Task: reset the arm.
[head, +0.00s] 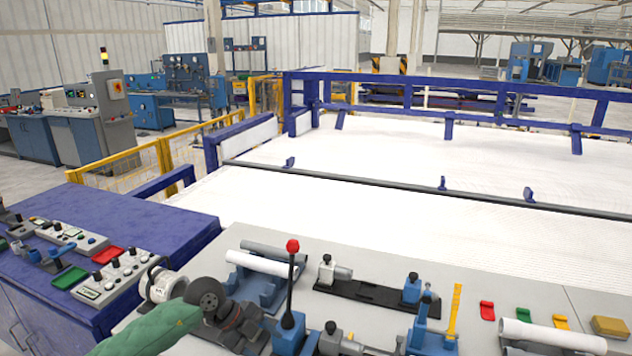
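A white pipe (262,263) lies on a blue cradle (258,290) on the grey bench, with a grey pipe (275,250) just behind it. Another white pipe (552,336) lies on the bench at the lower right. I can make out neither of my grippers in the head view, and no gripper fingers show near the pipes. A long green shape (150,332) comes in from the lower left and has a dark round end (207,294). I cannot tell whether it is a tool or part of me.
A red-knobbed lever (292,247) stands up from the bench. A black clamp fixture (365,293) and a blue holder (425,330) are to its right. A blue cabinet (150,216) with control boxes stands left. A white bed (400,175) inside blue rails lies beyond.

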